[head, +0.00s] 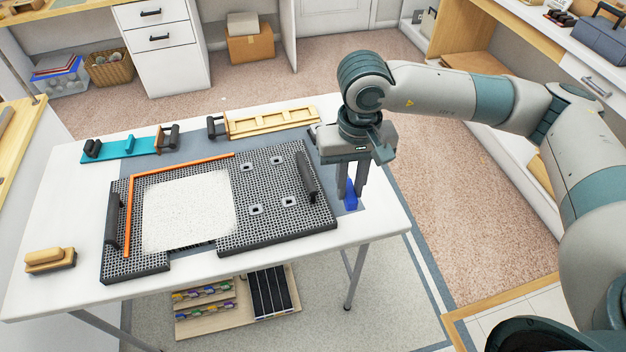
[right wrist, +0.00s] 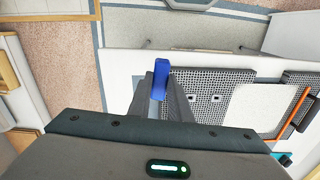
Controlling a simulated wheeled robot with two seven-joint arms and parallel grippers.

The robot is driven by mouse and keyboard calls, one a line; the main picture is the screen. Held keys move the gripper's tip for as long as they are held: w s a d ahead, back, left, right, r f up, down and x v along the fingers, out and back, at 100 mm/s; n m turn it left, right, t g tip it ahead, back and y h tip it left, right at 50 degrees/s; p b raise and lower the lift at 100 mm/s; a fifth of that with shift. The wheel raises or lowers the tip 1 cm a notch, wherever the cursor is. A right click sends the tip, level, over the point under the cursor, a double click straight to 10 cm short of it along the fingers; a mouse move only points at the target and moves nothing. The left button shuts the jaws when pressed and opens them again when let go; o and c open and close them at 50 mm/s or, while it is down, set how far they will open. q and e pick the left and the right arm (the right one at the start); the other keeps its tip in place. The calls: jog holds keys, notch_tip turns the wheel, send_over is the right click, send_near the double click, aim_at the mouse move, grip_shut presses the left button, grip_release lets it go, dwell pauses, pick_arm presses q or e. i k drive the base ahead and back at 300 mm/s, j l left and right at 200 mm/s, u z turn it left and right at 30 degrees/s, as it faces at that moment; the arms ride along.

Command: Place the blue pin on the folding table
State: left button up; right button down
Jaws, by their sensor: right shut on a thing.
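The blue pin (head: 350,196) is between the fingers of my right gripper (head: 348,190), at the right end of the white folding table (head: 385,222). The right gripper points down and is shut on the pin. In the right wrist view the blue pin (right wrist: 160,82) shows between the two grey fingers. The pin's lower end is at or close to the tabletop; I cannot tell whether it touches. My left gripper is not in view.
A dark perforated board (head: 280,228) with a white sheet (head: 190,208) and an orange strip (head: 130,215) lies left of the pin. A yellow wooden piece (head: 275,120), a teal piece (head: 130,147) and a tan-topped block (head: 50,258) also lie on the table. The table's right edge is near.

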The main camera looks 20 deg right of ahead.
aim_at(69, 198)
jog(key=u, duration=1.65)
jog(key=i+j, duration=0.15)
jog(key=i, duration=0.25)
jog(key=i+j, duration=0.2)
jog(key=i, duration=0.15)
jog(key=i+j, duration=0.15)
jog(key=i, duration=0.25)
